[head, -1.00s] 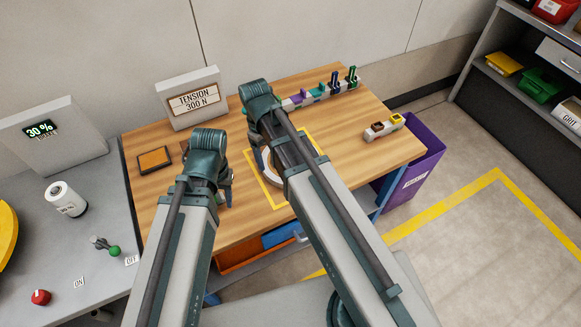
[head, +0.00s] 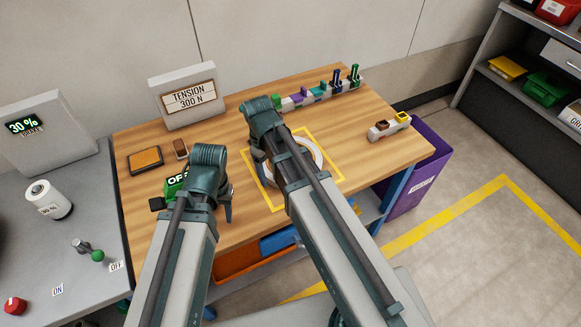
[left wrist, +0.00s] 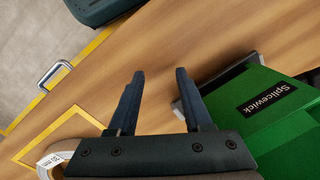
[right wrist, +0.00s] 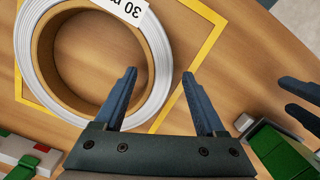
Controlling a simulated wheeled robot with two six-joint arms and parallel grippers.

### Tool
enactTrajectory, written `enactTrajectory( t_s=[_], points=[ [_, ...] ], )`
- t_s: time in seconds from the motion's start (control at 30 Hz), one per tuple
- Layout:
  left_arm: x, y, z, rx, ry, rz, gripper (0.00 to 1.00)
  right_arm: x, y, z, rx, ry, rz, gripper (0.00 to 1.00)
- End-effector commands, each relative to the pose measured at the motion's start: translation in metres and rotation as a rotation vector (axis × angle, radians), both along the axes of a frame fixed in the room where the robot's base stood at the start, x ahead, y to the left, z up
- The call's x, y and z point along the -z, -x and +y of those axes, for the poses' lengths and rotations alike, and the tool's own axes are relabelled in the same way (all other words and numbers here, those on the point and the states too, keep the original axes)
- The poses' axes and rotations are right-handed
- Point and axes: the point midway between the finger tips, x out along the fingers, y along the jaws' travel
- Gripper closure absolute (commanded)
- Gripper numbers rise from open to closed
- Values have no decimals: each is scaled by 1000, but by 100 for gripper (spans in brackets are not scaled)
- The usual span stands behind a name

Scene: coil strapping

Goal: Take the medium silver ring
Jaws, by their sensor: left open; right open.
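A silver-white ring-shaped coil with a brown core lies flat on the table inside a yellow square (head: 318,160). In the right wrist view this coil (right wrist: 25,55) fills the upper left and carries a white label reading "30 m", partly cut off. I cannot tell its size class; no other silver ring is clear. My right gripper (head: 262,158) is open and empty, over the coil's left side in the head view; its fingers (right wrist: 159,73) point along the coil's edge. My left gripper (head: 205,205) is open and empty, left of the coil; its fingers (left wrist: 160,75) are beside a green tool.
The green tool (left wrist: 265,110), marked "Splicewick", stands near my left gripper. A tension sign (head: 190,97), a rack with coloured pieces (head: 318,92) and a small block (head: 385,128) are at the back and right. A purple bin (head: 425,180) stands beyond the table's right edge.

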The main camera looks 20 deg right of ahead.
Motion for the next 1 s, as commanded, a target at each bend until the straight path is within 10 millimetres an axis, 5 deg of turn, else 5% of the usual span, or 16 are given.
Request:
enactTrajectory(
  t_s=[0.3, 0.7, 1.0],
  points=[
    [5, 0, 0, 0, 0, 0, 50, 5, 1, 0, 0, 0, 0, 29],
    [5, 0, 0, 0, 0, 0, 50, 5, 1, 0, 0, 0, 0, 100],
    [5, 0, 0, 0, 0, 0, 50, 5, 1, 0, 0, 0, 0, 100]
  ],
)
